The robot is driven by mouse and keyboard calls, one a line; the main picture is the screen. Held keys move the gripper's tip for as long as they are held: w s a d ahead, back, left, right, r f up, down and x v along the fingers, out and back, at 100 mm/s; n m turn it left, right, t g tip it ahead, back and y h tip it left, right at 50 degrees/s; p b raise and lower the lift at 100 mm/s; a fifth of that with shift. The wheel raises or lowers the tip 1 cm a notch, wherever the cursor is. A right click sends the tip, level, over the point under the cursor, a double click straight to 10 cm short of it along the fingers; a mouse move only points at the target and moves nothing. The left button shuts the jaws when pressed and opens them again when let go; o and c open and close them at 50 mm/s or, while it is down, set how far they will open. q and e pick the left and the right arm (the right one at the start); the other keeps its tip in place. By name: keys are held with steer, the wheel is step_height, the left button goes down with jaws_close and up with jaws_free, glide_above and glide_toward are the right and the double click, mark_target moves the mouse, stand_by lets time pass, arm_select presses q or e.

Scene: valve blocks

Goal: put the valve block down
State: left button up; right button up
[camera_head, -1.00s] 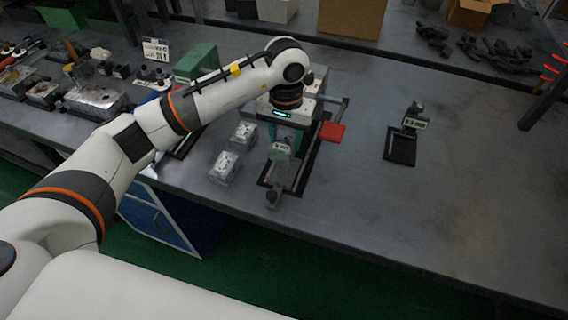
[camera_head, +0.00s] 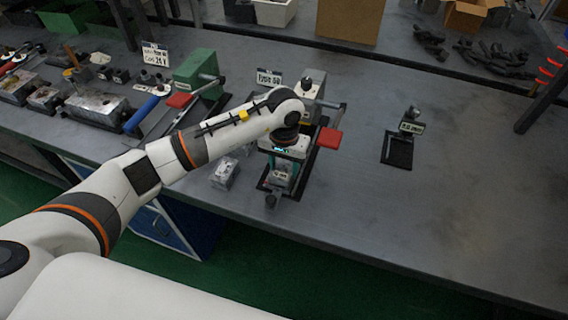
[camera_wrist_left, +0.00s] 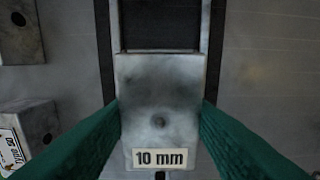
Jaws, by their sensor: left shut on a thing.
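My left gripper (camera_head: 281,176) has its teal fingers shut on the sides of a grey metal valve block (camera_wrist_left: 160,90), seen from above in the left wrist view with a "10 mm" label at its near edge. In the head view the block (camera_head: 279,182) shows low between the fingers. It is over the front part of a black-framed fixture (camera_head: 263,186) with a red handle (camera_head: 330,138). In the wrist view the block lies in line with the fixture's rails. Whether its underside touches the fixture cannot be told. The right gripper is not in view.
A similar block (camera_head: 225,172) stands on the bench left of the fixture. The wrist view shows two blocks (camera_wrist_left: 20,32) (camera_wrist_left: 38,125) at the left. A small black stand (camera_head: 398,152) is to the right.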

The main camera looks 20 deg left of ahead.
mark_target(284, 166)
arm_select(q)
steer(key=o, duration=1.4)
steer(key=shift+r, duration=0.1)
step_height(284, 166, up, 12)
steer(key=b, duration=0.2)
